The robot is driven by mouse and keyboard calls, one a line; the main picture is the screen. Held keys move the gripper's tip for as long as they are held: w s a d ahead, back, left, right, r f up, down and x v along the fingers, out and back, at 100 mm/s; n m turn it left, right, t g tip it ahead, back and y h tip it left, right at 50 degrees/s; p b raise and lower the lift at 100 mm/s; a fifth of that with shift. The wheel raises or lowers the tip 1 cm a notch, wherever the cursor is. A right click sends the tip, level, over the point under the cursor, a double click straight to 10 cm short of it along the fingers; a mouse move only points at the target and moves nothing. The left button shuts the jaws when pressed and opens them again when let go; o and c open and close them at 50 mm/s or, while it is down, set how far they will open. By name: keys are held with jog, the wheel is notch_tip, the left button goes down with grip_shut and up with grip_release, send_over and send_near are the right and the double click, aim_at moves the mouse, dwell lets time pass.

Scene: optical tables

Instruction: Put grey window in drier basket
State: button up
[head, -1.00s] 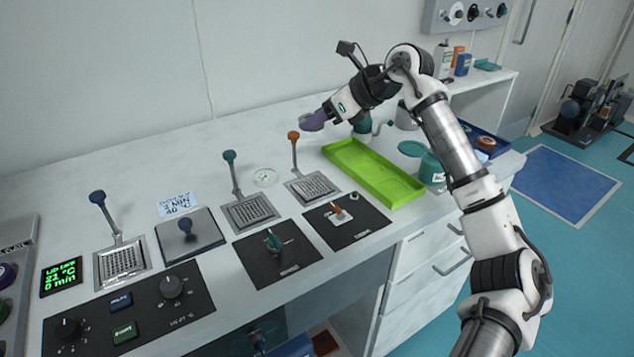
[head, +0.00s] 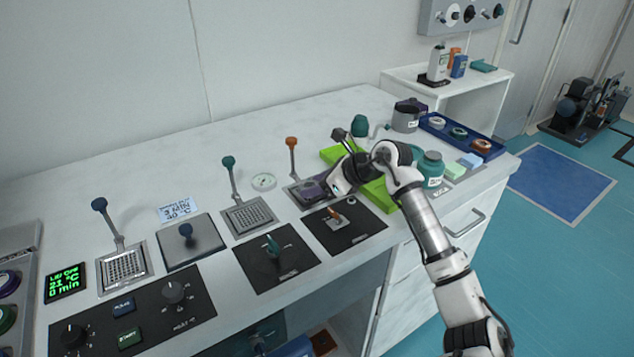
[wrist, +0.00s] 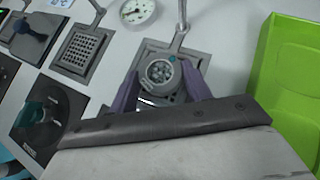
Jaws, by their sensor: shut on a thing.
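The grey window (wrist: 160,73), a round grey ring with a perforated pattern showing in its middle, is between the purple fingers of my gripper (wrist: 160,80) in the wrist view. My gripper is shut on it. In the head view my gripper (head: 313,189) is low over the orange-handled basket (head: 296,190), and the window is hidden there. This square metal basket also shows in the wrist view (wrist: 147,47), behind the window. I cannot tell whether the window touches it. No readable label marks it as the drier basket.
A teal-handled basket (head: 250,216) and a blue-handled basket (head: 124,268) stand to the left. A green tray (wrist: 293,85) lies close to the right of my gripper. A black panel with an orange switch (head: 343,226) is in front.

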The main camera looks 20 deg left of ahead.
jog(key=shift+f, duration=0.15)
jog(key=o, duration=1)
jog(key=shift+c, duration=0.2)
jog(key=b+v, duration=0.2)
jog(key=v, duration=1)
jog(key=shift+r, duration=0.25)
jog(key=shift+a, duration=0.1)
